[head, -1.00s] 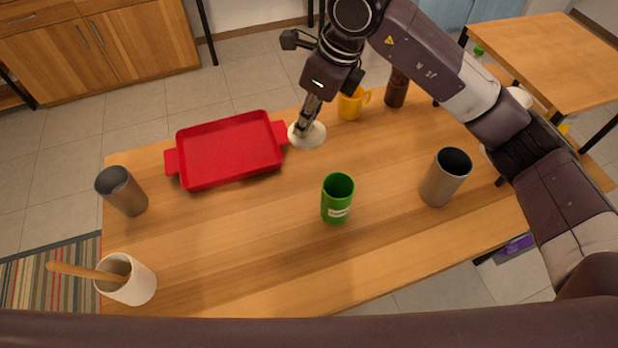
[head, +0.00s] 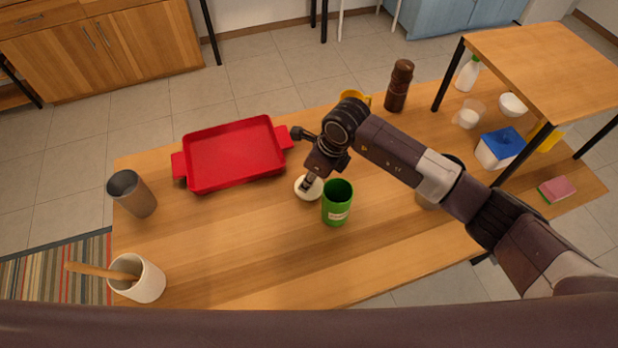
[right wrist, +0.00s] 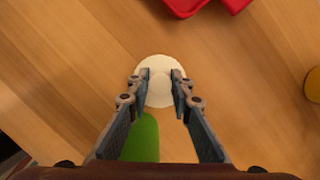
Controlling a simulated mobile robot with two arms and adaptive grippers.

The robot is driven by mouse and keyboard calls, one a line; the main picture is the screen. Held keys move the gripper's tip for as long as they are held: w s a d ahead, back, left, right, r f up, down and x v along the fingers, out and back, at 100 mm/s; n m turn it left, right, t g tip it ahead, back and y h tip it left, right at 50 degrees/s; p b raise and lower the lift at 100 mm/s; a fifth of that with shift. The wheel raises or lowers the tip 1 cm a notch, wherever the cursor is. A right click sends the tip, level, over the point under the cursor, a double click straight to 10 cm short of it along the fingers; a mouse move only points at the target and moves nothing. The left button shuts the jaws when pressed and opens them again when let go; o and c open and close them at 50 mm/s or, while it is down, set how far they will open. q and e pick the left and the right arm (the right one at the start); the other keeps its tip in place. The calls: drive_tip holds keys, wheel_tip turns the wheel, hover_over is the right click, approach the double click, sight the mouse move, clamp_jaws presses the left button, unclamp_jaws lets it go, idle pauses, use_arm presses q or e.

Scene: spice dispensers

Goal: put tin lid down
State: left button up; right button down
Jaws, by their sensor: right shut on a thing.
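The round cream-white lid (head: 313,195) is just left of the green tin, and it also shows in the right wrist view (right wrist: 158,62). My right gripper (head: 309,182) is shut on its knob, with a finger on either side in the wrist view (right wrist: 161,80). The lid looks flat and low over the table; I cannot tell whether it touches the wood. The green tin (head: 337,208) stands upright and open, with a pale label; part of it shows below the lid in the wrist view (right wrist: 142,140). My left gripper is not in view.
A red tray (head: 235,155) lies behind and left of the lid. A yellow mug (head: 354,96) and a brown grinder (head: 399,86) stand at the back. A grey cup (head: 133,193) and a white utensil pot (head: 147,284) stand left. The table's front middle is clear.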

drive_tip(key=shift+f, duration=0.55)
drive_tip(key=shift+f, duration=0.1)
drive_tip(key=shift+f+b, duration=0.35)
drive_tip(key=shift+b, duration=0.15)
drive_tip(key=c, duration=1.7)
unclamp_jaws()
drive_tip(key=shift+c, duration=0.2)
drive_tip(key=shift+r, duration=0.15)
